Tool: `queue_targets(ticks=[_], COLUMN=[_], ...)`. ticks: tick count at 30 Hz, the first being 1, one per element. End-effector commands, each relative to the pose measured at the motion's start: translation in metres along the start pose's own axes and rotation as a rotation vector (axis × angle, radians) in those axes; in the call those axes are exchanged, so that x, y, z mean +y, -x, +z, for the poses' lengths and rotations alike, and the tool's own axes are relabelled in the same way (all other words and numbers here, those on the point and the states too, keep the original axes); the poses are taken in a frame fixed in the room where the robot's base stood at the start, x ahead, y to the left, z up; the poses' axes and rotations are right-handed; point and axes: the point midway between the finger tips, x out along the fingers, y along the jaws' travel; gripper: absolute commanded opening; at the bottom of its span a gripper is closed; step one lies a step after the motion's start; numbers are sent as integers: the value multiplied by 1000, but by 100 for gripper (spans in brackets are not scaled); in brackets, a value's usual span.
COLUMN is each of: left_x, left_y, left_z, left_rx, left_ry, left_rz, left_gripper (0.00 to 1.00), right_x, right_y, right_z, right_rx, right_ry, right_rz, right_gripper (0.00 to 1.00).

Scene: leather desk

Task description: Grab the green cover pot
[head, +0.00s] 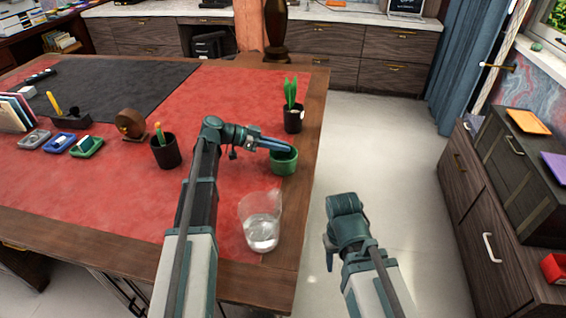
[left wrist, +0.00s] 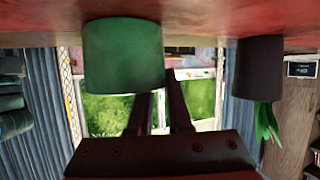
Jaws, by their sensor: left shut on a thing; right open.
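The green pot (head: 284,163) stands on the red desk top near its right edge. My left gripper (head: 278,146) reaches it from the left, with its fingers at the pot's rim, and is shut on it. In the left wrist view, which is upside down, the green pot (left wrist: 123,55) sits against the red surface, and the gripper's fingers (left wrist: 162,105) are at its right edge. The exact contact is partly hidden. My right gripper (head: 334,240) is open and empty, off the desk to the right, over the floor; its fingers are hard to see.
A glass of water (head: 262,230) stands in front of the green pot. A black pot with a green plant (head: 292,118) stands behind it. A dark pencil cup (head: 165,153) and a brown round object (head: 130,124) are to the left. A wooden cabinet (head: 480,200) stands at right.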

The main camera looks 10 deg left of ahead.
Motion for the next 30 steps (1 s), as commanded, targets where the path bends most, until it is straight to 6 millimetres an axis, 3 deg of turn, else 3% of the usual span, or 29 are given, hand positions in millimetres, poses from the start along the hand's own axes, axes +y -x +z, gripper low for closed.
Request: queue_targets(ticks=[17, 23, 30], left_x=[0, 1, 3], left_y=[2, 9, 23], left_z=[-5, -22, -55], left_rx=[0, 1, 1], left_ry=[0, 0, 0], left_rz=[0, 0, 0], left_gripper=[0, 0, 0], right_x=[0, 2, 6], right_y=[5, 23, 60], right_z=[0, 1, 4], right_rx=[0, 0, 0], right_ry=[0, 0, 0], right_rz=[0, 0, 0], right_gripper=[50, 50, 50])
